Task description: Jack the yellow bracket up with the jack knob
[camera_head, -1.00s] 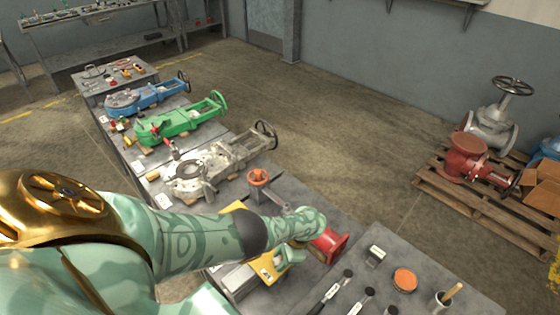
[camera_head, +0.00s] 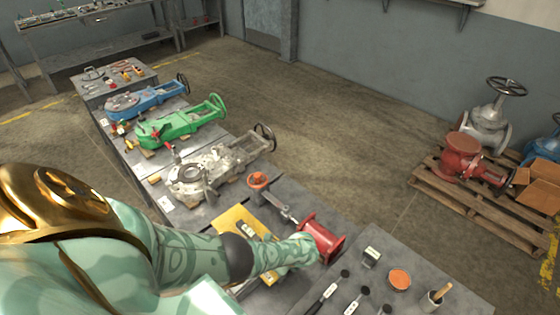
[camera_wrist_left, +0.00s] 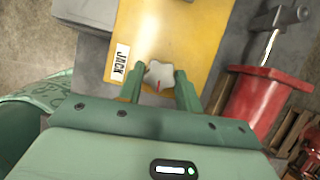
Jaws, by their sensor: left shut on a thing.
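The yellow bracket (camera_head: 229,218) lies on the near grey bench, partly covered by my left arm in the head view. In the left wrist view the yellow bracket (camera_wrist_left: 190,35) carries a white label reading JACK (camera_wrist_left: 121,63). The pale jack knob (camera_wrist_left: 158,73), with a red mark, sits beside that label. My left gripper (camera_wrist_left: 158,82) has its two green fingers on either side of the knob and is shut on it. My left forearm hides the gripper in the head view. My right gripper is not in view.
A red flanged part (camera_head: 322,238) with a metal rod stands close beside my left wrist. An orange-topped part (camera_head: 258,180) is behind. Tools and a cup (camera_head: 436,299) occupy the right bench. Grey, green and blue valves line the benches beyond. The floor between bench and pallet (camera_head: 480,205) is clear.

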